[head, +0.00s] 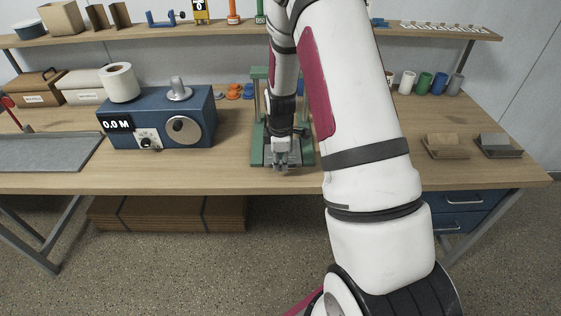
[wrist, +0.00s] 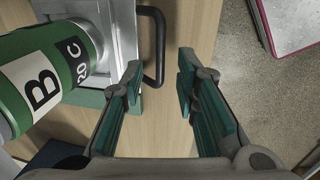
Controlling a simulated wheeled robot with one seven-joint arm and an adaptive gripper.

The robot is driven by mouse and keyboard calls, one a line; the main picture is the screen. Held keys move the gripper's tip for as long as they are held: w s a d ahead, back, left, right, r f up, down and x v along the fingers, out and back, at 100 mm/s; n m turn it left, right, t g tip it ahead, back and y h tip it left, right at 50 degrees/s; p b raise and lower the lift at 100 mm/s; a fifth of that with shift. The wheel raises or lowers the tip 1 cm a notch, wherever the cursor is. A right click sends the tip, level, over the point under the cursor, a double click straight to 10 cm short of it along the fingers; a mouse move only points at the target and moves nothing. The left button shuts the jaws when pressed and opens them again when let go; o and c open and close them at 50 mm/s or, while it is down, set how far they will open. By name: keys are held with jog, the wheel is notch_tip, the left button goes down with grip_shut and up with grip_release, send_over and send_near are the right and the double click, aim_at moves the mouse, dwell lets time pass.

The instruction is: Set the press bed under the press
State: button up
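The green press (head: 257,130) stands on the bench in the middle of the head view, partly hidden by my arm. Its green cylinder, marked B and 20 C, shows in the wrist view (wrist: 45,75). The press bed is a grey metal plate (wrist: 118,22) with a black bar handle (wrist: 160,40) on its side. In the head view the bed (head: 296,155) lies low at the press, mostly behind my gripper (head: 280,166). In the wrist view my gripper (wrist: 160,78) is open, and the handle appears between its fingertips. I cannot tell whether it touches them.
A blue box with a 0.0 M display (head: 180,125) stands left of the press. A grey tray (head: 50,153) lies at far left. Two small holders (head: 445,152) with blocks sit at right. A shelf (head: 150,32) runs behind. Bare bench top (head: 225,175) lies along the front edge.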

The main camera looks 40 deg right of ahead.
jog(key=shift+w+d+f, duration=0.1)
jog(key=shift+f, duration=0.6)
grip_shut()
jog(key=shift+w+d, duration=0.15)
jog(key=shift+w, duration=0.15)
jog(key=w+d+b, duration=0.2)
jog(key=w+b, duration=0.1)
jog(key=w, duration=0.1)
jog(key=w+d+b, duration=0.2)
jog(key=w+d, duration=0.1)
jog(key=w, duration=0.1)
jog(key=w+d+b, duration=0.3)
jog(key=w, duration=0.1)
jog(key=shift+w+d+f+b, duration=0.1)
jog(key=shift+w+d+b, duration=0.15)
jog(key=shift+w+b, duration=0.05)
jog(key=shift+w+d+r+b, duration=0.2)
jog(key=shift+w+d+b, duration=0.2)
jog(key=shift+w, duration=0.15)
